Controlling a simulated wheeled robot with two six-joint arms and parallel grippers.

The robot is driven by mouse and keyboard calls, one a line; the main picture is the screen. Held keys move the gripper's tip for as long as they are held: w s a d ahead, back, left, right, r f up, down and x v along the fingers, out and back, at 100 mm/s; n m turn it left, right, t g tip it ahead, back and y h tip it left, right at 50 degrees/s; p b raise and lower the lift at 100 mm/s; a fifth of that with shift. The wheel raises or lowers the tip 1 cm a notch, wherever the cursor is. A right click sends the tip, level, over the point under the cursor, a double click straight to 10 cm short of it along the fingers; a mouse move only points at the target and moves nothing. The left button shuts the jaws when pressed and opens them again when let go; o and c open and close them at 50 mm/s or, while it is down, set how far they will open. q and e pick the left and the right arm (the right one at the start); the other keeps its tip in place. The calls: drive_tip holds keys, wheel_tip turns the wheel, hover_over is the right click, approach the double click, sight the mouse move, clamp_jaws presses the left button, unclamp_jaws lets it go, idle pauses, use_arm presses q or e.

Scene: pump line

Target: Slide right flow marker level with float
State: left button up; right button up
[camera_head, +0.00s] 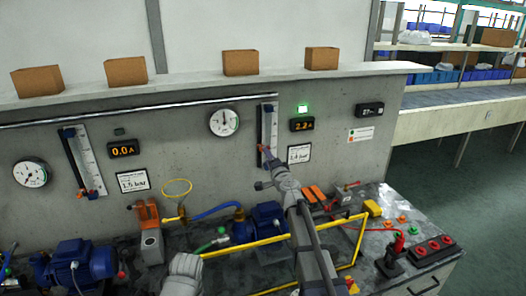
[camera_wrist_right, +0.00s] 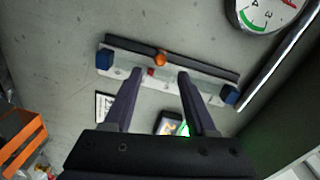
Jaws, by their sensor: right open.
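The right flow meter (camera_head: 269,125) is an upright white scale on the grey wall; my right gripper (camera_head: 267,160) is at its lower part. In the right wrist view the meter lies sideways, its upper end to the right. An orange marker (camera_wrist_right: 160,59) sits on its dark rail (camera_wrist_right: 200,68). A small red float (camera_wrist_right: 151,72) shows in the white scale (camera_wrist_right: 170,82), slightly nearer the lower end than the marker; the two look nearly level. My right gripper (camera_wrist_right: 158,76) is open, its fingers on either side of marker and float, contact unclear. My left gripper is not visible.
A round gauge (camera_head: 223,122) and an amber display (camera_head: 302,125) flank the meter. A left flow meter (camera_head: 83,160) hangs further left. Boxes stand on the ledge above.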

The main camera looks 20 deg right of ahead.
sight(261, 148)
drive_tip(key=w, duration=0.8)
drive_tip(key=shift+a+f, duration=0.15)
drive_tip(key=shift+f, duration=0.05)
drive_tip(key=shift+s, duration=0.1)
clamp_jaws()
idle(1.1)
